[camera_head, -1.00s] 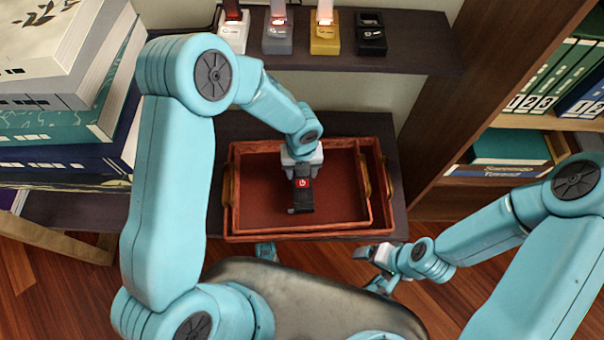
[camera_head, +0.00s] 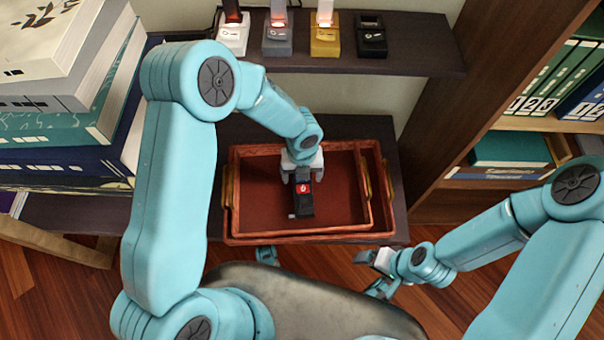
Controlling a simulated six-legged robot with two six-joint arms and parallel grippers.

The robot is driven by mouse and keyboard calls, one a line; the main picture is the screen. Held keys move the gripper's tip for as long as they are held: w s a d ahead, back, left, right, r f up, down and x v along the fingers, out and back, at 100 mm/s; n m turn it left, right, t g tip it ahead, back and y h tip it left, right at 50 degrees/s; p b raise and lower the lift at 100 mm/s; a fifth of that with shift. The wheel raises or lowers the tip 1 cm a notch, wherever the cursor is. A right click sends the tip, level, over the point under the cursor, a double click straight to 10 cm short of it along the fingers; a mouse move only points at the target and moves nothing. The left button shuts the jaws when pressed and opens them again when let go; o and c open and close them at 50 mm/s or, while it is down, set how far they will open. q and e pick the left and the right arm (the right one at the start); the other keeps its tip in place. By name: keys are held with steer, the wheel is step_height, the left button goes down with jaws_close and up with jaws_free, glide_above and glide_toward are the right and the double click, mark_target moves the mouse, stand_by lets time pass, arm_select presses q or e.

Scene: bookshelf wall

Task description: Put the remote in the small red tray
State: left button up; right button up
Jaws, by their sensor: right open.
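The black remote (camera_head: 301,205) with a red power mark lies inside the small red tray (camera_head: 335,224), near its middle. The small tray has gold handles and sits within a larger red tray (camera_head: 384,190). My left gripper (camera_head: 302,176) is over the tray, at the remote's far end. Its pale fingers stand spread on either side of the remote's end and look open. My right gripper (camera_head: 368,273) is open and empty, in front of the trays at the lower right.
The trays rest on a dark low shelf (camera_head: 250,130). Above it, an upper shelf (camera_head: 420,50) holds several small coloured stands. Large books (camera_head: 70,120) are stacked at left. A bookcase with binders (camera_head: 545,90) stands at right.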

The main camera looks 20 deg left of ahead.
arm_select(q)
step_height(320, 180, up, 11)
steer(key=p, duration=0.4)
steer(key=shift+s, duration=0.1)
stand_by(0.3)
